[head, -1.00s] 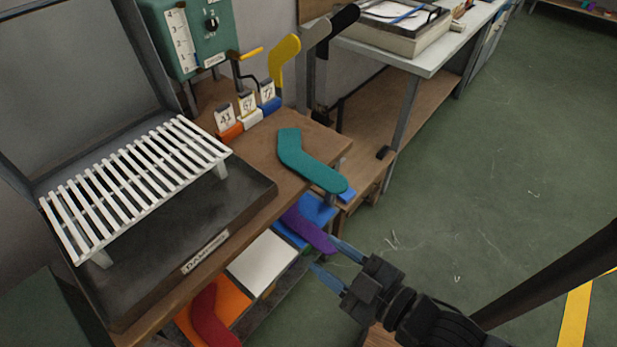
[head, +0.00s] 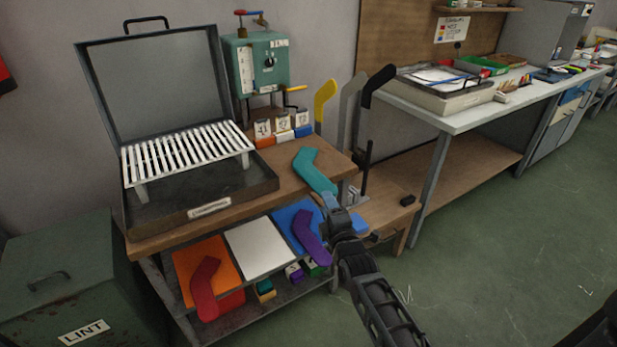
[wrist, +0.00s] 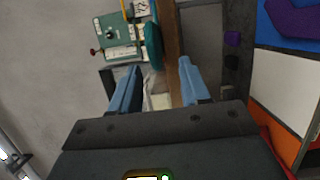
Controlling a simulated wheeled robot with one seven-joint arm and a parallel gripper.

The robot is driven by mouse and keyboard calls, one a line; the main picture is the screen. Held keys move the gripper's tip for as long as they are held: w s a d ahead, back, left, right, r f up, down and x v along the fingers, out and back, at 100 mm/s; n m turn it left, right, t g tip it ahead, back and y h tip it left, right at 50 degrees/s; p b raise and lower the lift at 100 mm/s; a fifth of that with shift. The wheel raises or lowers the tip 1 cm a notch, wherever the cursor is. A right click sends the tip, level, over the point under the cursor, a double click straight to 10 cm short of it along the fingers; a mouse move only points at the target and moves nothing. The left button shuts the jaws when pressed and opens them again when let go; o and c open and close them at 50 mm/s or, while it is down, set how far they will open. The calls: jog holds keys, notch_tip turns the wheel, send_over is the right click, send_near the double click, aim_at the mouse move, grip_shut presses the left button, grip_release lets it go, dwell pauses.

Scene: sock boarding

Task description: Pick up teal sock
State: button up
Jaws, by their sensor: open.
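In the wrist view the teal sock (wrist: 153,44) shows nearly edge-on, ahead of the gap between the fingers. My gripper (head: 328,198) is at the sock's lower right end in the head view, and it hides a little of that end. In the wrist view my gripper (wrist: 158,72) has its blue fingers apart, with nothing clearly held. I cannot tell whether the fingers touch the sock.
The wooden bench top (head: 285,183) carries a dark open press with a white slatted rack (head: 185,153). Below, a purple sock (head: 308,236) lies on a blue tray and a red sock (head: 205,290) on an orange one. Yellow, grey and black boards stand behind.

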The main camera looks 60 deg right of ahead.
aim_at(320, 187)
jog(key=x, duration=0.4)
jog(key=p+x, duration=0.1)
jog(key=x, duration=0.1)
jog(key=shift+r, duration=0.3)
jog(key=shift+w+d+f, duration=0.1)
jog(key=shift+w+d, duration=0.25)
jog(key=shift+w, duration=0.05)
jog(key=shift+c, duration=0.2)
jog(key=c, duration=0.8)
